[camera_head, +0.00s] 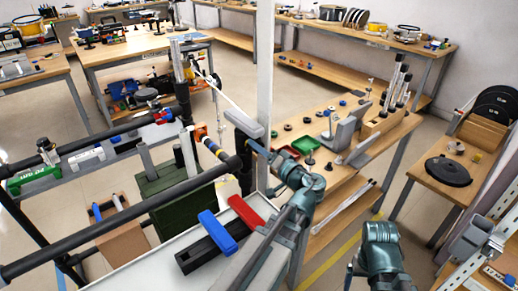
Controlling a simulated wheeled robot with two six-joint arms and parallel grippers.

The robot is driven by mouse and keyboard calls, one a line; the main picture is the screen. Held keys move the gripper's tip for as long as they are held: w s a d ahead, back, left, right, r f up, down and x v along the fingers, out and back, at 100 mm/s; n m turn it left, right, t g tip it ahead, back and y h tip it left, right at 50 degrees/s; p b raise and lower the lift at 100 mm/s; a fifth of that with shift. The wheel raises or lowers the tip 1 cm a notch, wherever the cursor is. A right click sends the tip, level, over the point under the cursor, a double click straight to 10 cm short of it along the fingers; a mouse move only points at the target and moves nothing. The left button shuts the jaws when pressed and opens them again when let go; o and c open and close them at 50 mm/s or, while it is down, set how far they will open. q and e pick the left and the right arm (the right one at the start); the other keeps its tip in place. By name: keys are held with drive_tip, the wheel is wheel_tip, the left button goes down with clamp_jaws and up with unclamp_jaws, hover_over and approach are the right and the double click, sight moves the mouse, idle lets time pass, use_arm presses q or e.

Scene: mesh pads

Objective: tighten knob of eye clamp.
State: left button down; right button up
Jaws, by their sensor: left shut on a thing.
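My left gripper (257,150) is in the middle of the view, at the end of the teal arm. It points left and is shut at the end of a black pipe (205,176), beside a dark upright part. The eye clamp and its knob are very small here and mostly hidden by the gripper, so I cannot make out their shape or how far the knob is turned. My right arm (382,248) shows at the lower right; its fingers are not in view.
A white post (265,60) stands just behind the left gripper. A blue-and-red handled black tool (208,250) lies on a white surface below. A wooden bench (330,205) with small trays and tools is to the right. Black pipes run across the left side.

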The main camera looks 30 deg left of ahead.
use_arm(q)
drive_tip(key=m, duration=0.3)
drive_tip(key=shift+m, duration=2.2)
drive_tip(key=shift+c, duration=1.5)
unclamp_jaws()
